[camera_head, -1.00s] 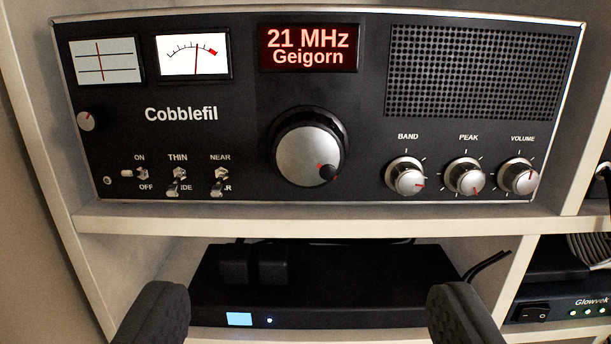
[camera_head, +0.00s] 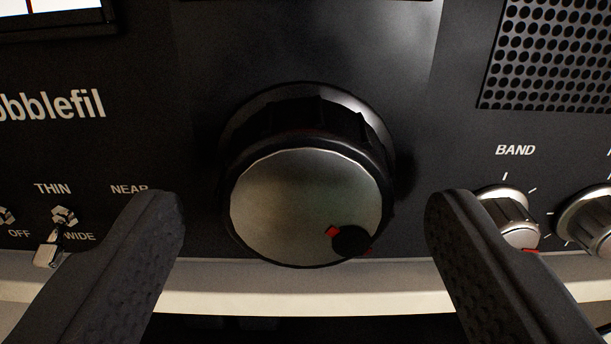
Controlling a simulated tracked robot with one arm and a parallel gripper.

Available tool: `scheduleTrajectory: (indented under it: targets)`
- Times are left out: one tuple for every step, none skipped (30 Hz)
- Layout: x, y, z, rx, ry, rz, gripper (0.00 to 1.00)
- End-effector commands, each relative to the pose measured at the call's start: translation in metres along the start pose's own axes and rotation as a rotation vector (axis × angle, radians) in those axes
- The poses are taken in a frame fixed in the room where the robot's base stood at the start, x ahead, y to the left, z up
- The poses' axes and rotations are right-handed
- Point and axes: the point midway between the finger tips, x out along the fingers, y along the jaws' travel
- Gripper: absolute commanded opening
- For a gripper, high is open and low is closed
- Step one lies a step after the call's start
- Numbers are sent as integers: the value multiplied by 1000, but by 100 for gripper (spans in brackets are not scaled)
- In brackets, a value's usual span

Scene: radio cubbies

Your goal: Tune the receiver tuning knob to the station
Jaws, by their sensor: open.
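The large tuning knob (camera_head: 285,205) is at the middle of the view, with a silver face and a black ridged rim. A small black finger dimple (camera_head: 351,241) with a red mark sits at the lower right of its face. My gripper (camera_head: 305,205) is open, one dark finger to the left and one to the right of the knob. Gaps show between the knob and both fingers. The receiver (camera_head: 440,100) has a black front panel.
The band knob (camera_head: 510,215) is close behind my right finger, with another silver knob (camera_head: 588,218) beyond it. Toggle switches (camera_head: 62,220) are at the left, near my left finger. The pale shelf edge (camera_head: 300,282) runs below the receiver.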

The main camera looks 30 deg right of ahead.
Motion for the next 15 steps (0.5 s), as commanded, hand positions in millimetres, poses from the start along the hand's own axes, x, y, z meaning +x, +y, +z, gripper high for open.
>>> scheduleTrajectory:
  targets:
    - [3, 1, 0, 0, -1, 1, 69]
    - [4, 1, 1, 0, -2, 1, 69]
    - [6, 1, 1, 0, -2, 2, 69]
    - [6, 1, 1, 0, -2, 2, 69]
    - [7, 1, 1, 0, -2, 2, 69]
    - [7, 1, 1, 0, -1, 2, 69]
    - [7, 1, 1, 0, -1, 2, 69]
    - [7, 1, 1, 0, -1, 2, 69]
    - [7, 1, 1, 0, -1, 2, 69]
    - [7, 1, 1, 0, -1, 2, 69]
    - [7, 1, 1, 0, -1, 2, 69]
    - [7, 1, 1, 0, -1, 2, 69]
    - [7, 1, 1, 0, -1, 1, 66]
    - [7, 1, 1, 0, -1, 2, 58]
    - [7, 1, 1, 0, 0, 1, 47]
